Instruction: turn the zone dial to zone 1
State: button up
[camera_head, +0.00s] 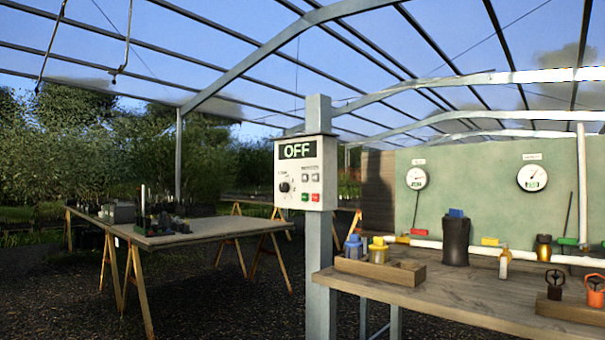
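A white control box (306,172) is mounted on a grey post in the middle of the view. Its display (297,151) reads OFF in green. A black round dial (285,187) sits on the left of its face, with small marks around it that are too small to read. Two grey buttons stand upper right of the dial, with a green button (304,197) and a red button (315,197) below them. The dial's pointer direction cannot be made out. My gripper is not in view.
A wooden bench (450,292) at right holds a wooden tray, bottles, a black canister (455,241) and valve handwheels, with two gauges (416,178) on the green wall behind. A trestle table (185,238) with pots stands at left. Dark gravel floor (220,305) lies open between them.

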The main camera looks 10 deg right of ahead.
aim_at(284, 187)
jog(key=i+j, duration=0.8)
